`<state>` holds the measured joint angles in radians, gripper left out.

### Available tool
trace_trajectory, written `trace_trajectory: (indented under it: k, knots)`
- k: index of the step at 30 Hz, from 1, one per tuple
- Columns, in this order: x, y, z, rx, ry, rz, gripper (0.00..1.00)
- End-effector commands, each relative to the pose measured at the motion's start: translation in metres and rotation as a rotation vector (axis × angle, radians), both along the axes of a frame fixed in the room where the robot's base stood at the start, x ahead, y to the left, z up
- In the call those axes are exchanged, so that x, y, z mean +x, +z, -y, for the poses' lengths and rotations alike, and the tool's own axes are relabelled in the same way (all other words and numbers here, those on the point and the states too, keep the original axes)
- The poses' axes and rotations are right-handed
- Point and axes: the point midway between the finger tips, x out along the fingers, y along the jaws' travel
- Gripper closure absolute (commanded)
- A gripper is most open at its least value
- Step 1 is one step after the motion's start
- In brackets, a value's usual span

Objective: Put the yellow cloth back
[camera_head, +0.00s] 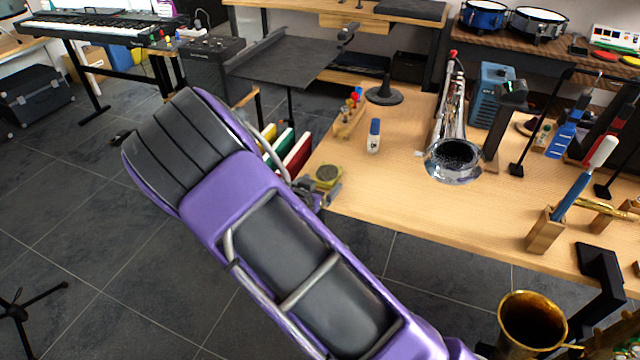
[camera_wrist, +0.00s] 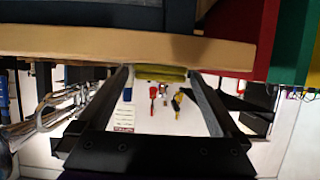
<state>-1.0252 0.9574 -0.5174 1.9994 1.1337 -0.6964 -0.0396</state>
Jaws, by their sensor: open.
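A folded olive-yellow piece, which looks like the yellow cloth (camera_wrist: 160,73), shows in the wrist view against a tan wooden edge, between the far ends of my fingers. My gripper (camera_wrist: 158,85) is open, one finger on each side of it; I cannot tell whether they touch it. In the head view my gripper (camera_head: 318,192) is at the left front corner of the wooden table (camera_head: 400,205). A small olive-yellow item (camera_head: 328,172) lies at that corner beside the gripper; I cannot tell for sure that it is the same cloth. My arm hides part of this area.
Upright coloured folders (camera_head: 293,150) stand left of the table corner, close to my arm. A blue-capped bottle (camera_head: 374,135), a trumpet (camera_head: 452,150) and a wooden block holder (camera_head: 545,232) stand on the table. A brass horn bell (camera_head: 532,322) is at the lower right. The table's front middle is clear.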

Motion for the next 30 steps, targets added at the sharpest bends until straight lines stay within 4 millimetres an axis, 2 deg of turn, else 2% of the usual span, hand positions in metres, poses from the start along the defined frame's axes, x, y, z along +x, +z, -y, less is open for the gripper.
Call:
trace_trajectory:
  k: [5,15,21,30]
  knots:
    - [-0.007,0.008,-0.003,0.002,0.001,0.0,0.0]
    - [-0.068,0.036,-0.026,0.002,0.002,0.0,0.0]
    - [-0.095,0.046,-0.035,0.0,0.002,-0.001,0.0]
    - [-0.105,0.049,-0.038,0.001,-0.001,0.0,0.0]
